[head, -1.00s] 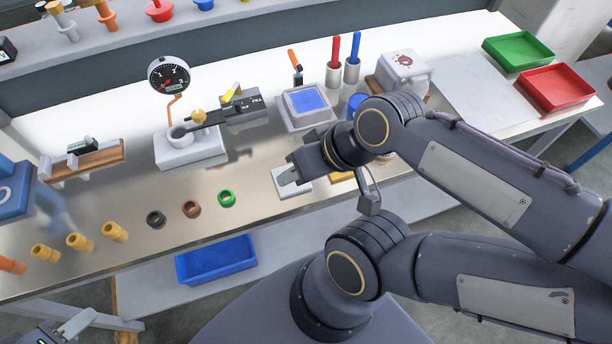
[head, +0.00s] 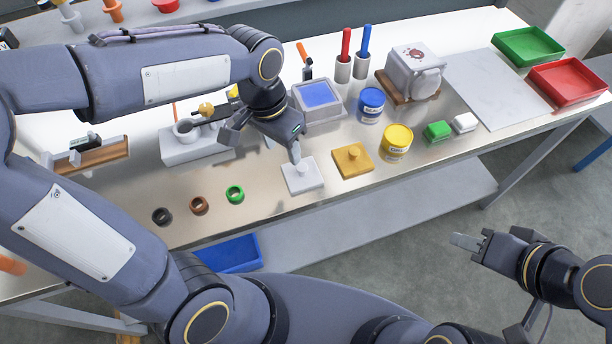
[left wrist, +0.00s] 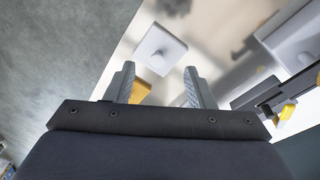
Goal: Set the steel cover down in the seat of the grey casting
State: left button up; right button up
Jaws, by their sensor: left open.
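The steel cover (head: 302,176), a pale square plate with a round knob, lies flat near the bench's front edge. It also shows in the left wrist view (left wrist: 160,50), ahead of the fingers. The grey casting (head: 294,116) appears to be the square block behind it, with a blue square area on top. My left gripper (head: 264,146) is open and empty, above and left of the cover. Its two spread fingers (left wrist: 158,82) show in the left wrist view. My right gripper (head: 468,242) hangs off the bench at lower right; its opening is unclear.
A brass-coloured cover (head: 352,161) lies right of the steel one. A blue can (head: 370,105) and a yellow can (head: 397,143) stand nearby. Several rings (head: 235,194) lie to the left. The gauge stand (head: 180,152) is partly behind my left arm.

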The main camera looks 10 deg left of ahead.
aim_at(302, 167)
pick_arm(q)
jog(key=shift+m+g+y, duration=0.3)
jog(key=shift+m+y, duration=0.3)
jog(key=shift+m, duration=0.2)
jog(key=w+d+f, duration=0.2)
jog(key=d+f, duration=0.1)
jog(key=shift+w+d, duration=0.25)
jog(key=shift+w, duration=0.05)
jog(key=f, duration=0.5)
jog(key=w+f, duration=0.1)
jog(key=f, duration=0.1)
jog(key=shift+a+f, duration=0.2)
jog(key=shift+f, duration=0.1)
jog(key=shift+c, duration=0.4)
grip_shut()
